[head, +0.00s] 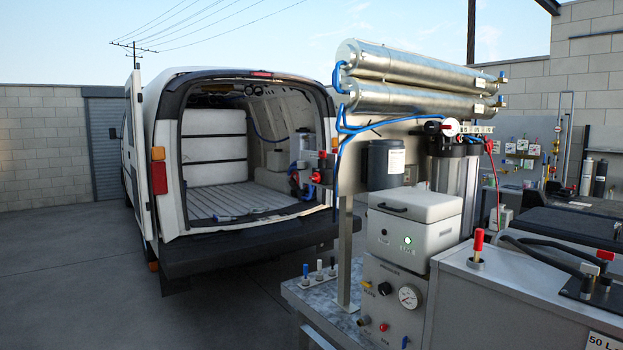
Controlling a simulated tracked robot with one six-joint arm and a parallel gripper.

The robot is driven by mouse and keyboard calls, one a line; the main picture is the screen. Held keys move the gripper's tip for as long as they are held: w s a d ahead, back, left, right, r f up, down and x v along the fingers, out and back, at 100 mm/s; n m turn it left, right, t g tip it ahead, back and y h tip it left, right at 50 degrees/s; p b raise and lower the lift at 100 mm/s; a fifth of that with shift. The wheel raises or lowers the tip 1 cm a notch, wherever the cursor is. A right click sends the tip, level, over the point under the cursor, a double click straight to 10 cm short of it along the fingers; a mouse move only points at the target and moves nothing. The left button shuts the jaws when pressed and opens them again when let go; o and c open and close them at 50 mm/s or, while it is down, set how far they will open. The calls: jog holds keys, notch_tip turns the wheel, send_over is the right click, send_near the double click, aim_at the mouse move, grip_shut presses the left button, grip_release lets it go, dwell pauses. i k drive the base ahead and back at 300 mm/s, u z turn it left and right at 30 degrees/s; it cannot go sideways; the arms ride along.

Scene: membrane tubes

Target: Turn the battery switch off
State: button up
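I cannot tell for certain which part is the battery switch. A black knob (385,289) sits on the grey front panel of the equipment stand, below a white box and left of a round gauge. A red-topped lever (478,245) stands upright on the grey metal cabinet at the right. Small red parts (322,168) also show at the right side of the van's rear opening. The panel's lettering is too small to read surely. My gripper is not in this view.
A white van (250,160) stands open at the back left. Two steel cylinders (420,78) top the stand. Its white box (412,225) has a green light. A pressure gauge (409,297) is on the panel. Three small levers (319,270) stand on its left ledge. The left foreground floor is clear.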

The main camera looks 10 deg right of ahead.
aim_at(315, 177)
jog(key=u, duration=0.1)
jog(key=i, duration=0.8)
jog(key=u, duration=0.45)
jog(key=i, duration=0.75)
jog(key=u, duration=0.8)
jog(key=i, duration=0.95)
jog(key=u, duration=0.45)
